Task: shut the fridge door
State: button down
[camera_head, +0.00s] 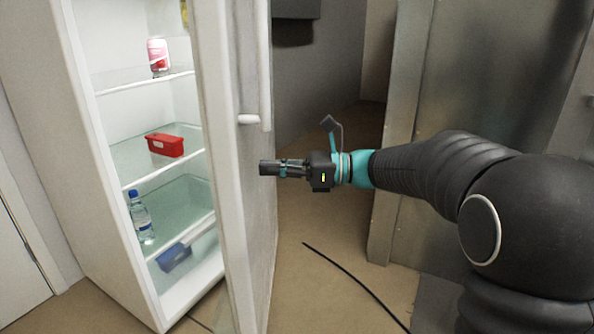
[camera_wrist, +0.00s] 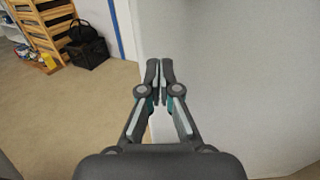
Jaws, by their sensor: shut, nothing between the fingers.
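The white fridge (camera_head: 103,188) stands open at the left in the head view. Its door (camera_head: 233,210) stands ajar, seen nearly edge-on, with a white handle (camera_head: 250,119) on its outer face. My gripper (camera_head: 264,168) is shut and empty, pointing left at the door's outer face below the handle. In the wrist view, the shut fingertips (camera_wrist: 160,66) are in front of a pale, flat surface that fills the right side. I cannot tell whether they touch the door.
Inside the fridge are a pink-and-white can (camera_head: 158,57), a red container (camera_head: 165,145), a bottle (camera_head: 141,217) and a blue container (camera_head: 174,257). A black cable (camera_head: 352,284) lies on the floor. A metal panel (camera_head: 497,85) stands at right. The wrist view shows a wooden shelf (camera_wrist: 42,22) and black bag (camera_wrist: 88,46).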

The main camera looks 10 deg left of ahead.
aim_at(242, 168)
jog(key=shift+s+a, duration=0.15)
jog(key=shift+a, duration=1.5)
